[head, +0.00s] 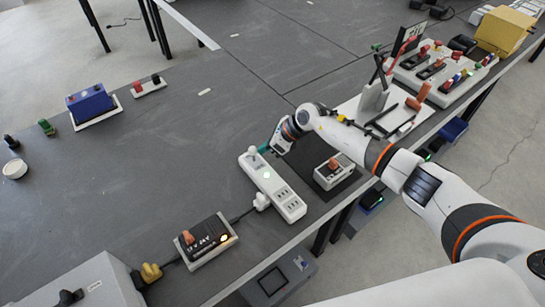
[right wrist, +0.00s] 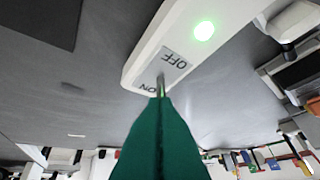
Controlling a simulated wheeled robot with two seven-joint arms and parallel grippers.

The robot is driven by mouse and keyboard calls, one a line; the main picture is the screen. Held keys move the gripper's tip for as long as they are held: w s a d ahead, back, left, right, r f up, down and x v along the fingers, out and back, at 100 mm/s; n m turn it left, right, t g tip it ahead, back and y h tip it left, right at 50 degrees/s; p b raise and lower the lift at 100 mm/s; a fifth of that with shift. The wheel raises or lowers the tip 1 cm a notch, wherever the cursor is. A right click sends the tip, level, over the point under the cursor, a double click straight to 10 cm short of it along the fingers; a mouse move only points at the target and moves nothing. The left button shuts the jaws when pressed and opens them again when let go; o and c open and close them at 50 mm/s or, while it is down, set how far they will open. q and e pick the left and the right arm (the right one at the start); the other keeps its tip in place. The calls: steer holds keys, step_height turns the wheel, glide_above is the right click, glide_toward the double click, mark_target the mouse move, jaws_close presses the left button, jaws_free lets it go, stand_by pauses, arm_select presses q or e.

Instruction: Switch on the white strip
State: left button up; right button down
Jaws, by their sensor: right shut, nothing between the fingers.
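The white strip (head: 289,205) lies on the grey table near its front edge, with sockets towards its near end. My right gripper (head: 263,149) is at the far end of the strip, its green fingers shut and empty. In the right wrist view the fingertips (right wrist: 160,88) are at the rocker switch (right wrist: 170,68), between its OFF and ON labels; they appear to touch it, and partly cover it. A green light (right wrist: 204,30) glows on the strip beside the switch. My left gripper is not in view.
A black box with an orange switch (head: 206,240) stands near the strip, joined by a cable. Another small switch box (head: 334,171) sits right of the strip. A white tool tray (head: 398,118) lies beyond my right arm.

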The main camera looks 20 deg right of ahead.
steer(key=shift+w+a+g, duration=0.1)
steer(key=shift+w+g, duration=0.2)
steer(key=shift+g, duration=0.1)
steer(key=shift+f, duration=0.1)
steer(key=shift+s+r, duration=0.15)
steer(key=shift+r, duration=0.1)
steer(key=shift+r+p, duration=0.45)
steer(key=shift+r, duration=0.25)
